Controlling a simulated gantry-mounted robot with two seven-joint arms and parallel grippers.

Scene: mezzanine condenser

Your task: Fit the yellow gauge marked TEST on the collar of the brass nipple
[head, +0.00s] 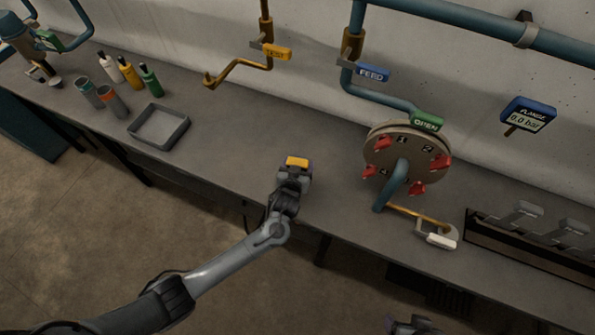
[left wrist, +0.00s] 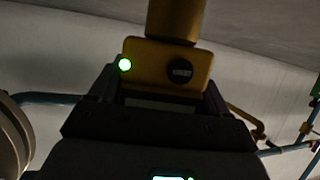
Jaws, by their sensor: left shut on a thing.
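My left gripper (head: 293,174) is shut on a yellow gauge (head: 297,162) and holds it over the front part of the bench. In the left wrist view the gauge (left wrist: 165,68) sits between the fingers, with a green light, a dark round knob and a thick yellow cylinder above. No TEST lettering is readable on it. A brass pipe (head: 240,64) at the back wall carries a yellow tag (head: 277,52) and bends to a free lower end (head: 208,80), apart from my gripper. My right gripper (head: 412,326) shows only partly at the bottom edge; its fingers are unclear.
A round flange (head: 408,135) with red clamps stands right of my left gripper. A blue FEED tag (head: 373,72) hangs on the pipe behind. A grey tray (head: 159,142), bottles (head: 130,75) and cans (head: 112,101) stand left. The bench between tray and gripper is clear.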

